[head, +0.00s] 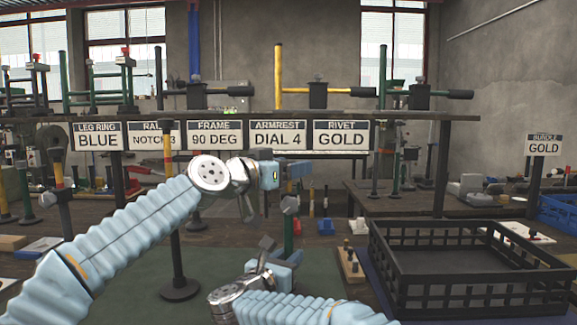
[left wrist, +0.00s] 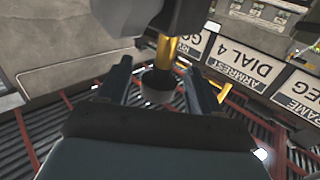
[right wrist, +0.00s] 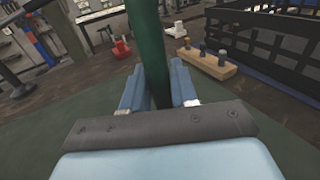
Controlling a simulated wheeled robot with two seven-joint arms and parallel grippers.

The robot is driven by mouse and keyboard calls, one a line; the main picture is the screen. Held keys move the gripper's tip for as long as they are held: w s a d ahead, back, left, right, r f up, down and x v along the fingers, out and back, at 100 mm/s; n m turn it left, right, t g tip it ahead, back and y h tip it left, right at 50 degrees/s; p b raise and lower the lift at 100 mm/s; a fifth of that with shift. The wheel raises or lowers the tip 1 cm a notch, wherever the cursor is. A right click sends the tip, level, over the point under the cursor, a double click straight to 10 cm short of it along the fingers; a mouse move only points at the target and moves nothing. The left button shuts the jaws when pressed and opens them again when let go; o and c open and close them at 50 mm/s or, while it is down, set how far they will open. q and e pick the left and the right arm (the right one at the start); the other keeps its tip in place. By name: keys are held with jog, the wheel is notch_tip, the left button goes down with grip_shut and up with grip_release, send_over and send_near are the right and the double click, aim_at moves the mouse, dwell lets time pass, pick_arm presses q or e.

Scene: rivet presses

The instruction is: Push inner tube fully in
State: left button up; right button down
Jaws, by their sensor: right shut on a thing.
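A dark green upright tube (head: 289,236) stands over the green mat, with a grey piece (head: 290,205) at its top. My right gripper (head: 272,262) is shut on this tube, which also shows between the fingers in the right wrist view (right wrist: 147,50). I cannot tell where an inner tube meets an outer one. My left gripper (head: 272,176) is above and slightly left of the grey piece. Its fingers stand apart in the left wrist view (left wrist: 160,88).
A black crate (head: 470,262) stands at the right. A wooden block with pegs (head: 350,265) lies left of it. A yellow-and-dark post on a round base (head: 180,292) stands left on the green mat (head: 130,297). Label signs (head: 278,136) hang from the rack behind.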

pick_arm(q)
jog(key=shift+s+a+r, duration=0.1)
jog(key=shift+s+a, duration=0.1)
jog(key=shift+a, duration=0.05)
jog(key=v, duration=1.1)
jog(key=shift+s, duration=0.15)
jog(key=shift+a, duration=0.1)
